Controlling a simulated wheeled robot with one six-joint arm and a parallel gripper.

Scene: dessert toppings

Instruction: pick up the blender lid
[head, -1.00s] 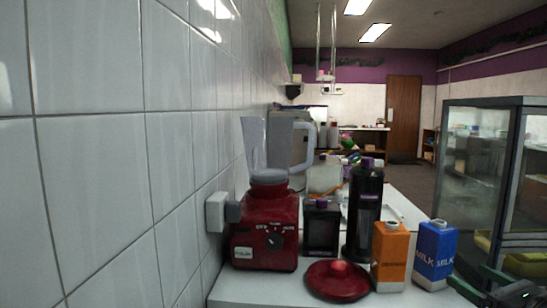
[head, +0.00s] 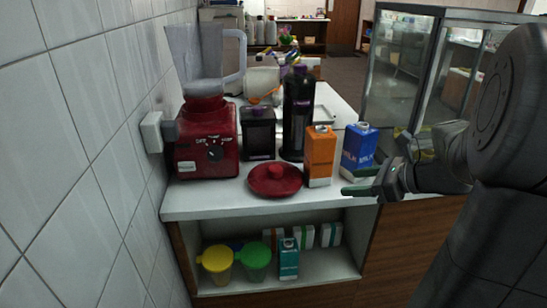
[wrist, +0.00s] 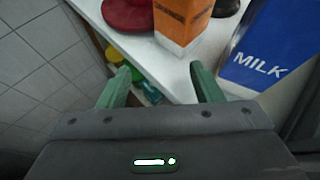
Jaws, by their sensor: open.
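The blender lid (head: 275,180) is a round dark red disc with a small knob on top. It lies flat near the front edge of the white counter, in front of the red blender (head: 207,140), which stands open-topped with its clear jug. Part of the lid also shows at the top of the wrist view (wrist: 133,14). My gripper (head: 367,182) is open and empty, with green fingers. It is to the right of the lid, at the counter's front edge by the cartons. In the wrist view the open fingers (wrist: 156,88) point toward the counter edge.
An orange carton (head: 320,157) stands just right of the lid, and a blue milk carton (head: 358,150) beyond it. A black bottle (head: 297,115) and dark jar (head: 258,133) stand behind. A lower shelf (head: 330,268) holds cups and cartons. A tiled wall bounds the left.

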